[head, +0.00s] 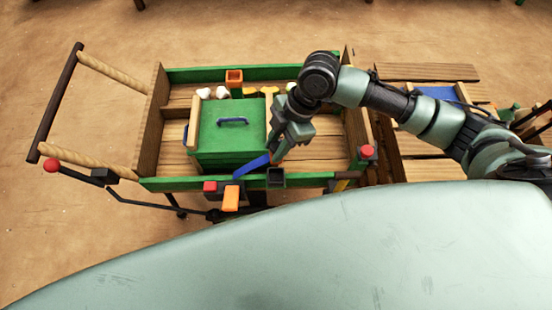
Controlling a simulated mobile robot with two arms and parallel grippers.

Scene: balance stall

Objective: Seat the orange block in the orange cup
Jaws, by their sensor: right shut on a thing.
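My right gripper (283,143) reaches down over the front part of the cart and is shut. A small orange-red piece (274,158) shows at its fingertips and looks like the orange block, mostly hidden by the fingers. A square orange cup (234,77) with a dark opening stands at the cart's back rim, away from the gripper. Another orange piece (231,199) is at the front edge, below and left of the gripper; I cannot tell whether it is a cup or a block. My left gripper is not in view.
A blue bar (252,166) slants beside the fingertips. A dark square cup (276,178) is at the front rim near a red piece (210,186). A green box (218,138) with a blue handle fills the cart's middle. Pale and yellow pieces (204,92) lie behind it.

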